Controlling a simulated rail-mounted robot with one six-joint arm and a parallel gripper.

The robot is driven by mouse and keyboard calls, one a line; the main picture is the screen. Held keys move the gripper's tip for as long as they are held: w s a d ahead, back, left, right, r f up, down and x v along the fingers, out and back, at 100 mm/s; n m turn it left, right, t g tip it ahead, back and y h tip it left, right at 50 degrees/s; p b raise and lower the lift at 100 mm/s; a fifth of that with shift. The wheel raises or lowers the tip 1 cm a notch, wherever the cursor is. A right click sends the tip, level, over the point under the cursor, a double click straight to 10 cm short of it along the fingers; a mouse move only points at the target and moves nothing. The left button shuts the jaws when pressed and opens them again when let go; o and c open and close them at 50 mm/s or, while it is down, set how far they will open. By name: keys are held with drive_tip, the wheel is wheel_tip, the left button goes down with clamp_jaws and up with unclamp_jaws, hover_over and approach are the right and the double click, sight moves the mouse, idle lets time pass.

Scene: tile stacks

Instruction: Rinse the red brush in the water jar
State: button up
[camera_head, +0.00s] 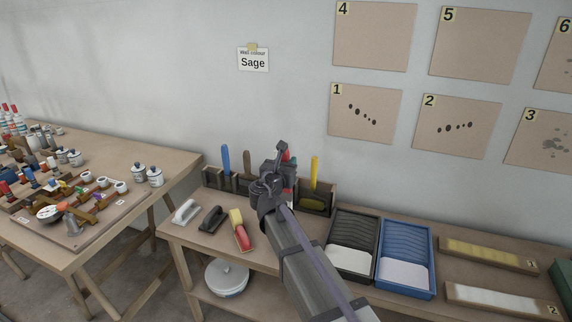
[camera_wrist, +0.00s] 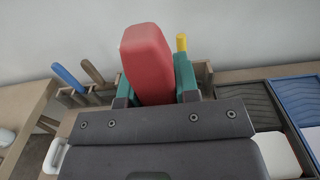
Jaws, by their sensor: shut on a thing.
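My gripper (camera_head: 276,172) is over the tool rack at the back of the table. In the wrist view, its teal fingers (camera_wrist: 154,84) are shut on a red handle (camera_wrist: 147,55), which stands up between them. A bit of the red handle (camera_head: 286,155) shows behind my gripper in the head view. The brush end of the red tool is hidden, and I cannot tell whether it is in the rack or clear of it. I cannot pick out the water jar for certain.
The rack (camera_head: 210,178) holds blue (camera_head: 226,158), brown (camera_head: 247,163) and yellow (camera_head: 315,170) handles. A black tray (camera_head: 335,275) and blue tray (camera_head: 430,268) lie to the right. A red-and-yellow tool (camera_head: 241,232) lies in front. A cluttered table (camera_head: 100,262) stands left.

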sight(284, 196)
wheel_tip(284, 196, down, 11)
drive_tip(key=b, duration=1)
drive_tip(key=shift+b, duration=0.35)
drive_tip(key=o, duration=0.3)
clamp_jaws()
